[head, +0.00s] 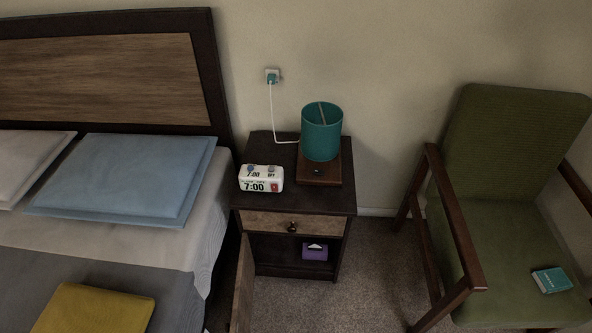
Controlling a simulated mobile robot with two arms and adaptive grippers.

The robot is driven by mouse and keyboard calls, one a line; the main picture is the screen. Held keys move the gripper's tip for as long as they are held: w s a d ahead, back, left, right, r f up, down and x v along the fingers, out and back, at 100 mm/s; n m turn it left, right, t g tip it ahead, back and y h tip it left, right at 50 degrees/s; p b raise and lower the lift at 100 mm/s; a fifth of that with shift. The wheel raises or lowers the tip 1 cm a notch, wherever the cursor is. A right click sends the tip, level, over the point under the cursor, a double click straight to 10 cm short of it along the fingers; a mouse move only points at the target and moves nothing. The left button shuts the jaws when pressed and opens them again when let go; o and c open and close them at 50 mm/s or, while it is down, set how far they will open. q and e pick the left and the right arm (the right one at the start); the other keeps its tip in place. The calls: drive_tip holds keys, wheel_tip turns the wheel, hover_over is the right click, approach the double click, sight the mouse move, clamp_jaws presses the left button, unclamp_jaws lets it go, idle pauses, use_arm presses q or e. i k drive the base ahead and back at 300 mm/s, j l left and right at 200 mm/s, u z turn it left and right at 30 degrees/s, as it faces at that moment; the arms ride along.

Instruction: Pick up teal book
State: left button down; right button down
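The teal book (552,280) is small and lies flat on the seat of the green armchair (500,235), near the seat's front right part. It has pale lettering on its cover, and a light page edge shows. Nothing covers it. Neither of my grippers shows in the head view.
A dark nightstand (340,199) holds a teal lamp (322,135) and a white alarm clock (261,179). Its lower door (243,285) stands open, with a purple box (315,252) inside. The bed (120,246) fills the left. Carpet (375,270) is clear between nightstand and chair.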

sight(550, 280)
drive_tip(key=z, duration=1.95)
